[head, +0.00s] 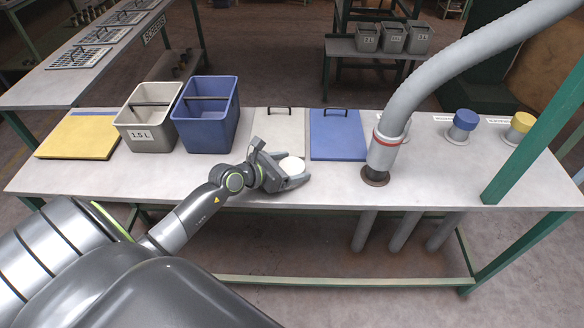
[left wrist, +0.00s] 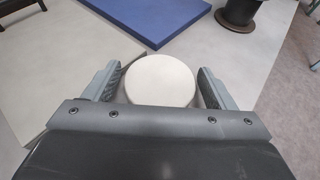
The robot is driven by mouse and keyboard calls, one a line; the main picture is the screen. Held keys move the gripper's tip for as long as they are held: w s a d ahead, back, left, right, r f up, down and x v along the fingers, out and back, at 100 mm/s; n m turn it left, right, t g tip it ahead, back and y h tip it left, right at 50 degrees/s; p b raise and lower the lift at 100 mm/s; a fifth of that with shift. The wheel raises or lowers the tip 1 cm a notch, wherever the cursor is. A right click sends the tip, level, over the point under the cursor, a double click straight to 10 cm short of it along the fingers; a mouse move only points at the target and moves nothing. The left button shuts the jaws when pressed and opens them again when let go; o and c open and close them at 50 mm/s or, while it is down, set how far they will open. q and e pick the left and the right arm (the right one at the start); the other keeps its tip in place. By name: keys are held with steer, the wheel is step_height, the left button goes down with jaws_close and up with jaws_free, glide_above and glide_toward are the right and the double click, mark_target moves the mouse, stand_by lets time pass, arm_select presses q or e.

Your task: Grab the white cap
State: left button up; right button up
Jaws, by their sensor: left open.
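The white cap (head: 291,166) is round and pale, near the front middle of the table in the head view. In the left wrist view the white cap (left wrist: 160,80) lies between the two fingers. My left gripper (head: 284,170) is open around the cap, with a finger on each side. In the left wrist view a gap shows between the cap and each finger of the left gripper (left wrist: 160,86). The cap's lower side is hidden by the gripper body. My right gripper is not in view.
A white lid (head: 279,132) and a blue lid (head: 338,135) lie behind the cap. A blue bin (head: 206,135) and a grey bin (head: 146,138) stand to the left. A grey hose (head: 400,108) meets the table at right, beside blue and yellow caps (head: 465,120).

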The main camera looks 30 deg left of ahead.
arm_select(q)
steer(key=shift+w+d+f, duration=0.1)
steer(key=shift+w+f, duration=0.1)
steer(key=shift+w, duration=0.05)
steer(key=shift+c, duration=0.2)
